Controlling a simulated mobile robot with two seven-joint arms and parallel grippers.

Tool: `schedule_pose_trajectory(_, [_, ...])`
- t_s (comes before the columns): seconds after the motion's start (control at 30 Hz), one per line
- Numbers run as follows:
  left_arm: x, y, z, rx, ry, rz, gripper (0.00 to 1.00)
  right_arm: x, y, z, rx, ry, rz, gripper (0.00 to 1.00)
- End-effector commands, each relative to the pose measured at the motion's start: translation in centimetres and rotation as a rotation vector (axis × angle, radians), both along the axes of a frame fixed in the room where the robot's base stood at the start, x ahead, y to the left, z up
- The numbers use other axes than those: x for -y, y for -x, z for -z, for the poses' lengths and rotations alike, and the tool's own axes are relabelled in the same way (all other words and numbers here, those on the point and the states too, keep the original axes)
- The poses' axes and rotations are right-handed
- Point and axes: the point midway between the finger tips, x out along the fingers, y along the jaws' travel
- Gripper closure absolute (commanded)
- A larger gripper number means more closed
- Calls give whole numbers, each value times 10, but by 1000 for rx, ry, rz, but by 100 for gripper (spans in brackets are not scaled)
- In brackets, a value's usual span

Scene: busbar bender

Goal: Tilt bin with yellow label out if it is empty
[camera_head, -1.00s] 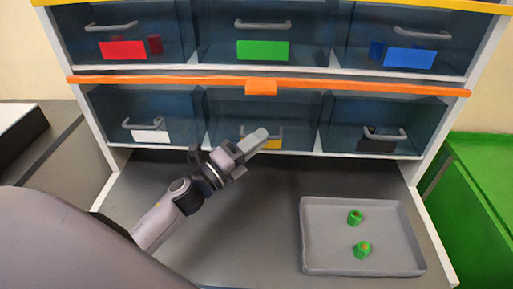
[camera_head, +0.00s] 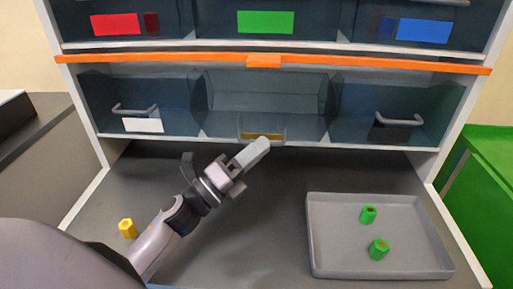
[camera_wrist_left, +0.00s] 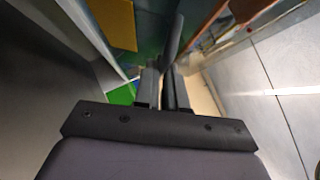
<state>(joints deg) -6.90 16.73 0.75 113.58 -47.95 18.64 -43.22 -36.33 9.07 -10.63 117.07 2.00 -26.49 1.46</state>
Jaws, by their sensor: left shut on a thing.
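The bin with the yellow label (camera_head: 265,95) is the middle one of the lower row. It leans forward out of the rack, and I see nothing inside its visible part. Its yellow label (camera_head: 262,136) is mostly hidden behind its handle and my gripper; it also shows in the left wrist view (camera_wrist_left: 114,22). My left gripper (camera_head: 262,143) is shut on the bin's grey handle (camera_head: 242,128). In the left wrist view the handle (camera_wrist_left: 173,38) runs up from between the fingers. My right gripper is out of view.
Bins with white (camera_head: 143,125) and black (camera_head: 391,134) labels stand either side. Red, green and blue labelled bins are above the orange rail (camera_head: 180,58). A grey tray (camera_head: 330,262) holds two green nuts. A yellow nut (camera_head: 128,229) lies on the shelf at left.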

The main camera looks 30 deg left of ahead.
Motion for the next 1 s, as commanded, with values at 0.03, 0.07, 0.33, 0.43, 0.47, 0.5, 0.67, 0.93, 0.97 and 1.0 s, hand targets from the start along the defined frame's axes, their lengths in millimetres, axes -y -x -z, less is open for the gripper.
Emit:
schedule_pose_trajectory(0.03, [-2,-2,9,-18,4,-10,100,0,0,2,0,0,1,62])
schedule_pose_trajectory(0.07, [-3,-1,9,-18,4,-10,100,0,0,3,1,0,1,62])
schedule_pose_trajectory(0.33, [-3,-1,11,-19,4,-12,100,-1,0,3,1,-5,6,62])
schedule_pose_trajectory(0.43, [-3,-1,11,-19,4,-12,100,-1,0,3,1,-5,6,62])
schedule_pose_trajectory(0.47, [-3,-1,11,-19,3,-13,100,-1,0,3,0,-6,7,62])
schedule_pose_trajectory(0.5, [-3,-1,11,-19,3,-13,100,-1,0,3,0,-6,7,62])
schedule_pose_trajectory(0.67, [-3,-1,10,-18,4,-12,74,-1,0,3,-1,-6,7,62])
schedule_pose_trajectory(0.93, [-2,0,8,-11,3,-9,64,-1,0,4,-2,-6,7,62])
schedule_pose_trajectory(0.97, [-2,0,8,-11,2,-8,64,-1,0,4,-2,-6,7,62])
schedule_pose_trajectory(1.0, [-2,0,8,-11,2,-8,64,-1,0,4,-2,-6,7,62])
